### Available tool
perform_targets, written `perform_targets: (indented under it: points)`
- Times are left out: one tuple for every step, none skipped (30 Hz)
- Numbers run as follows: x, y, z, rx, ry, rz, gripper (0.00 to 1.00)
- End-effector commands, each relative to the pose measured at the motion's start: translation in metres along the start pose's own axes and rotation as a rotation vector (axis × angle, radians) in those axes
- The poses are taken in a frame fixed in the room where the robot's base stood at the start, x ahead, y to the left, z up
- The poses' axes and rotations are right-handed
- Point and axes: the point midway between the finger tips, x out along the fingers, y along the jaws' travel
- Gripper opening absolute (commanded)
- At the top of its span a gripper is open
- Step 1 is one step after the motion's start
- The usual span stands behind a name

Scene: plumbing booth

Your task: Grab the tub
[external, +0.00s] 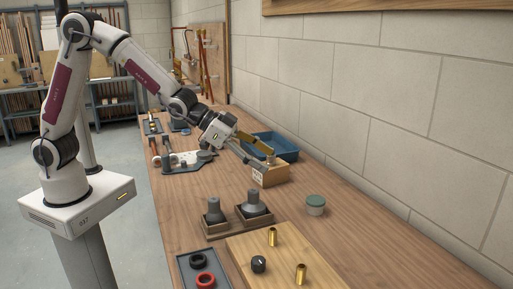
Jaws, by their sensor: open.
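A small light-coloured piece shows near the fingertips at the top of the box. I cannot tell whether the fingers touch it.
A blue bin (285,145) stands behind the gripper. Two grey fittings in wooden holders (216,226) are left of the tub. A wooden board (265,250) with brass pieces and a black knob lies in front, beside a tray (188,262) with rings. The bench right of the tub is clear.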

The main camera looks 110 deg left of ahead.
Motion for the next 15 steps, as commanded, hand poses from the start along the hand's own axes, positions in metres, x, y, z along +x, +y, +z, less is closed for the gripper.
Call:
perform_targets:
  points:
    - [0.012, -0.004, 0.004, -0.004, 0.006, 0.000, 0.63]
    - [0.018, -0.006, 0.005, -0.005, 0.012, 0.001, 0.63]
    - [0.025, -0.009, 0.006, -0.006, 0.023, 0.003, 0.63]
    - [0.032, -0.010, 0.008, -0.007, 0.027, 0.004, 0.63]
    - [0.037, -0.012, 0.009, -0.008, 0.035, 0.006, 0.63]
    - [0.045, -0.015, 0.011, -0.010, 0.043, 0.007, 0.63]
    - [0.050, -0.017, 0.012, -0.012, 0.051, 0.009, 0.63]
    - [0.056, -0.019, 0.014, -0.014, 0.057, 0.010, 0.63]
    - [0.063, -0.021, 0.017, -0.017, 0.065, 0.013, 0.63]
    - [0.069, -0.023, 0.018, -0.018, 0.073, 0.015, 0.63]
    - [0.074, -0.024, 0.021, -0.019, 0.079, 0.017, 0.63]
    - [0.081, -0.027, 0.024, -0.022, 0.088, 0.020, 0.63]
    - [0.087, -0.029, 0.026, -0.024, 0.093, 0.021, 0.63]
    - [0.092, -0.031, 0.028, -0.026, 0.102, 0.023, 0.63]
    - [0.098, -0.033, 0.031, -0.028, 0.109, 0.027, 0.63]
